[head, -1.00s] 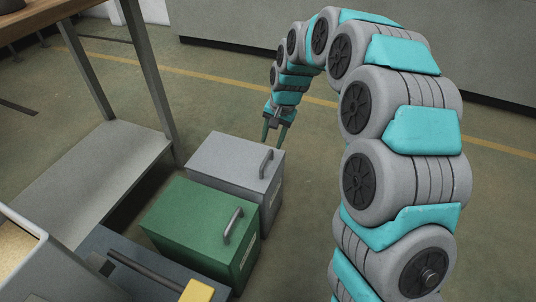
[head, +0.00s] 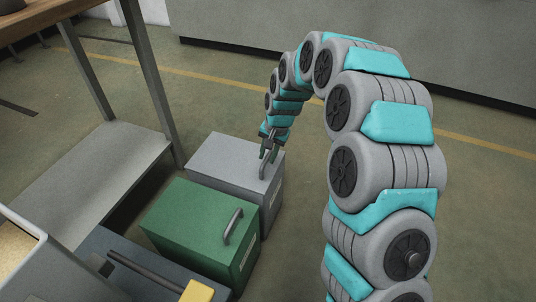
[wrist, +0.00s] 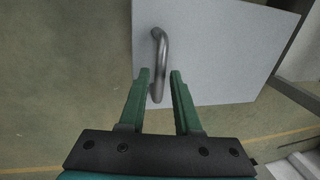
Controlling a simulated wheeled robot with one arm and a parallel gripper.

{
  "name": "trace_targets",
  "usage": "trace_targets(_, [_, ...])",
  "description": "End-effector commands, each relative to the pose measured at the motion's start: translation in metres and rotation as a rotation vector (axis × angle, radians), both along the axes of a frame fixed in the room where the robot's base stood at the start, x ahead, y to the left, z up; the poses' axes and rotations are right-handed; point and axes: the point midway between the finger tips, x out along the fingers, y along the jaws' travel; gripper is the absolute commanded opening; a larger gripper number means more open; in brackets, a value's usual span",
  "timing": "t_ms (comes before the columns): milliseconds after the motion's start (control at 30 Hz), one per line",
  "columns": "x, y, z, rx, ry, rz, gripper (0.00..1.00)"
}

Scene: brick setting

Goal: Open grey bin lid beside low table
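The grey bin (head: 226,160) stands on the floor beside the low table, with its lid shut. Its curved metal handle (wrist: 158,60) rises from the lid near one edge in the wrist view. My gripper (head: 270,152) is at the handle in the head view and partly covers it. In the wrist view my gripper (wrist: 160,72) is open, with its two green fingers apart. The near end of the handle lies between the fingertips, closer to the left finger. I cannot tell whether a finger touches it.
A green bin (head: 195,228) with a similar handle stands directly in front of the grey one. The low table's metal shelf (head: 100,180) and leg (head: 150,85) are to the left. Floor is clear to the right and behind.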

Motion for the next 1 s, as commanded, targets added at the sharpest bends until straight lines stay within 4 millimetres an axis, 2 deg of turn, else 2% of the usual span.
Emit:
trace_targets(33, [0.0,-0.0001,0.0,0.0,0.0,0.0,0.25])
trace_targets(267, [0.0,0.0,0.0001,0.0,0.0,0.0,0.0])
trace_targets(1000, [0.0001,-0.0001,0.0003,0.0,0.0,0.0,0.0])
